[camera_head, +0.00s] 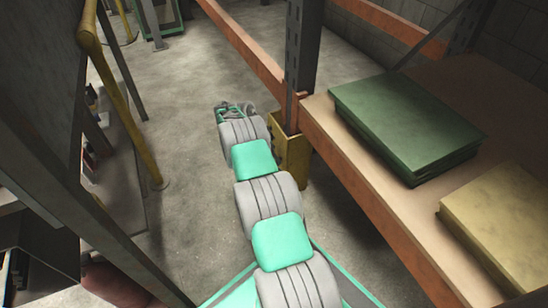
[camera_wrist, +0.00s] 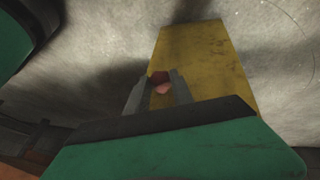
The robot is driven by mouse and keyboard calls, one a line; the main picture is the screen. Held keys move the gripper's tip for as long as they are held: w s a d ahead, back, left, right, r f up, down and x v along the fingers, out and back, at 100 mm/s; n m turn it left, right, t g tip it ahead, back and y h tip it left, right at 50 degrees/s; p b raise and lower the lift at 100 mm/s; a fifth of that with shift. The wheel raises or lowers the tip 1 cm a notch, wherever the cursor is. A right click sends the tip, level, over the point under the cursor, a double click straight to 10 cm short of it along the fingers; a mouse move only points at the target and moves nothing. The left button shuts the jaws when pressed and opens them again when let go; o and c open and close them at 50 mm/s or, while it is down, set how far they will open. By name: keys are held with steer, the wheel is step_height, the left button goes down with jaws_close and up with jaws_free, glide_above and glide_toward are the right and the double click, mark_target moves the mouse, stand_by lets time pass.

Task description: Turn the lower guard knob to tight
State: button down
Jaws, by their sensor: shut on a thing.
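The guard (camera_wrist: 205,60) is a worn yellow plate in the wrist view. It also shows in the head view (camera_head: 292,160) at the foot of the dark shelf post. A small red knob (camera_wrist: 158,83) sits at the guard, partly hidden by the grey fingers of my gripper (camera_wrist: 158,88). My gripper is shut on the knob, one finger on each side. I see only this one knob, and no mark for tight shows. In the head view the knob and the fingertips are hidden at the far end of my arm.
In the head view, an orange-edged shelf with green boards (camera_head: 405,120) and a tan block (camera_head: 500,230) stands on the right. A yellow rail (camera_head: 118,90) and a dark rack stand on the left. Bare concrete floor (camera_head: 195,110) lies between them.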

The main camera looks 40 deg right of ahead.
steer(key=shift+s+r+t, duration=0.1)
steer(key=shift+s+t, duration=0.05)
steer(key=shift+t, duration=0.35)
steer(key=shift+s+a+f+m+t+h, duration=0.1)
steer(key=shift+s+f+m+t+h, duration=0.25)
steer(key=shift+m+t+h, duration=1.7)
steer(key=shift+s+a+f+n+t+h, duration=0.1)
steer(key=shift+s+f+n+t+h, duration=0.45)
steer(key=shift+t, duration=3.25)
steer(key=shift+s+a+f+m+t+h, duration=0.15)
steer(key=shift+m+t+h, duration=1.25)
steer(key=shift+t, duration=1.55)
steer(key=shift+w+d+h, duration=0.15)
steer(key=shift+h, duration=0.15)
steer(key=c, duration=1.4)
jaws_free()
steer(key=o, duration=0.3)
